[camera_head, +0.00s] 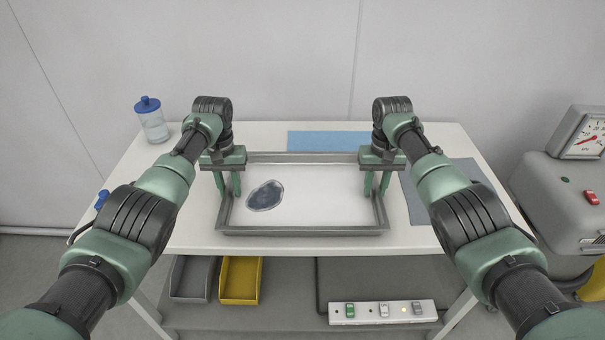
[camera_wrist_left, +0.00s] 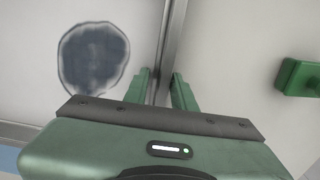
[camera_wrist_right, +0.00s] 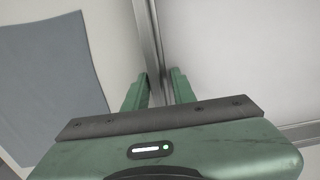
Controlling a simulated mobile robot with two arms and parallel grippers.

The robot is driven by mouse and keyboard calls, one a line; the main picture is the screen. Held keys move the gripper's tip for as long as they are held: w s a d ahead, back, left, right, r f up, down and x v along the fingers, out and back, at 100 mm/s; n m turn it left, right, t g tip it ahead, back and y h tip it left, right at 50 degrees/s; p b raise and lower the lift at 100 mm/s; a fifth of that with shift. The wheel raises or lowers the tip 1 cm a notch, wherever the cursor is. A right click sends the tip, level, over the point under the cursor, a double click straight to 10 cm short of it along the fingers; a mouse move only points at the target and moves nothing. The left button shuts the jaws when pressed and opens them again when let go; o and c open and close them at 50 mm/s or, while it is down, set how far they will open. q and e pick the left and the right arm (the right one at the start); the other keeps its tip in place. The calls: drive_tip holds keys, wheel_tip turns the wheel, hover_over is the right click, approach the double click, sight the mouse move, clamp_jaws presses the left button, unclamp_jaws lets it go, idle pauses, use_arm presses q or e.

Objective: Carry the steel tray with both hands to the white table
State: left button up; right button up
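The steel tray (camera_head: 300,231) is a shallow rectangular tray with grey metal walls, level over the white table (camera_head: 410,238). I cannot tell whether it rests on the table or is just above it. My left gripper (camera_head: 228,190) points down with one finger on each side of the tray's left wall. In the left wrist view, that wall (camera_wrist_left: 172,45) runs between the close-set fingers. My right gripper (camera_head: 376,188) straddles the right wall the same way, and the wall (camera_wrist_right: 147,40) shows between its fingers. Both grippers look shut on the walls.
A dark oval patch (camera_head: 265,195) shows inside the tray. A blue-lidded jar (camera_head: 152,122) stands back left. Blue (camera_head: 325,141) and grey (camera_head: 415,195) mats lie behind and right. A green block (camera_wrist_left: 298,77) is outside the left wall. Bins (camera_head: 240,282) and a power strip (camera_head: 382,312) are below.

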use_arm(q)
drive_tip(key=shift+r, duration=0.1)
use_arm(e)
drive_tip(key=shift+r, duration=0.15)
use_arm(q)
drive_tip(key=shift+r, duration=0.6)
wheel_tip(320, 180, up, 11)
use_arm(e)
wheel_tip(320, 180, up, 12)
use_arm(q)
drive_tip(key=shift+s+f, duration=0.1)
drive_tip(key=shift+f, duration=0.05)
idle(0.4)
